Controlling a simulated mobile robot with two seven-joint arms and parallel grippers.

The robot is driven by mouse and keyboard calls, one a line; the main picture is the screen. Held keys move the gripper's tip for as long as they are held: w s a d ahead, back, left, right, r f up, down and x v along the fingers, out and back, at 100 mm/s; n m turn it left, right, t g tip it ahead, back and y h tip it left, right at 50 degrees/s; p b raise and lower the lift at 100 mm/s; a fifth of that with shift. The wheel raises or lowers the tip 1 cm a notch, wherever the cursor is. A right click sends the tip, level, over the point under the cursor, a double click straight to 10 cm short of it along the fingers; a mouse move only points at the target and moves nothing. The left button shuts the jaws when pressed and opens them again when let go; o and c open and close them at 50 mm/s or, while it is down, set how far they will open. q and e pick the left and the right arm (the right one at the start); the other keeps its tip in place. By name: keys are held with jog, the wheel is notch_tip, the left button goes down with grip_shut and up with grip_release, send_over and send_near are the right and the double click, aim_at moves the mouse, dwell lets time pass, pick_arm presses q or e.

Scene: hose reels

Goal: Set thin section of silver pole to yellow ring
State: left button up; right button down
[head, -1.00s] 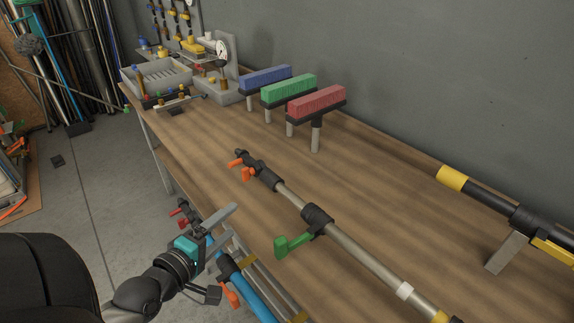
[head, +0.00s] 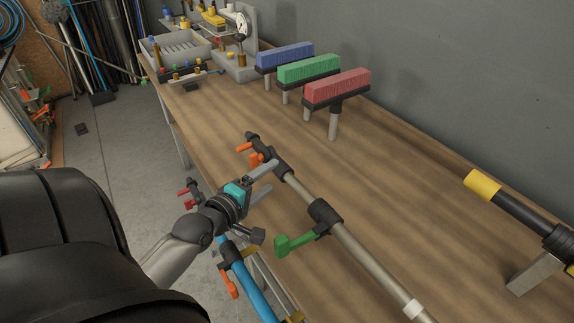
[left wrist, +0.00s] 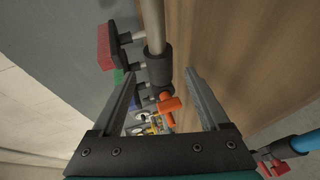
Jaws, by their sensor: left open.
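The silver pole (head: 372,262) lies slanted above the wooden bench. A black collar with a green lever (head: 296,242) is around it at mid-length, and a white band (head: 412,308) is lower down. Orange levers (head: 256,158) and black collars sit at its far, thinner end. My left gripper (head: 271,177) is open and empty beside the far end, just left of the pole. In the left wrist view, the pole (left wrist: 153,25), a black collar (left wrist: 159,66) and an orange lever (left wrist: 169,105) appear between the open fingers. The silver pole's yellow ring is out of view. My right gripper is not in view.
A blue pole (head: 252,290) lies at the bench's near side. Blue, green and red brushes (head: 337,87) stand on posts behind. A black pole with a yellow band (head: 481,185) is at the right. Bare bench (head: 400,190) lies between.

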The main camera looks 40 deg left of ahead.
aim_at(278, 171)
pick_arm(q)
jog(key=b+x, duration=0.1)
jog(key=x, duration=0.6)
jog(key=shift+w, duration=0.15)
jog(key=shift+b+x, duration=0.35)
jog(key=shift+x, duration=0.4)
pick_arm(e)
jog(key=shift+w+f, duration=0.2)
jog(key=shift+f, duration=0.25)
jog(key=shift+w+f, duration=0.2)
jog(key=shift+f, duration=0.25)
pick_arm(q)
jog(key=shift+c, duration=0.2)
grip_shut()
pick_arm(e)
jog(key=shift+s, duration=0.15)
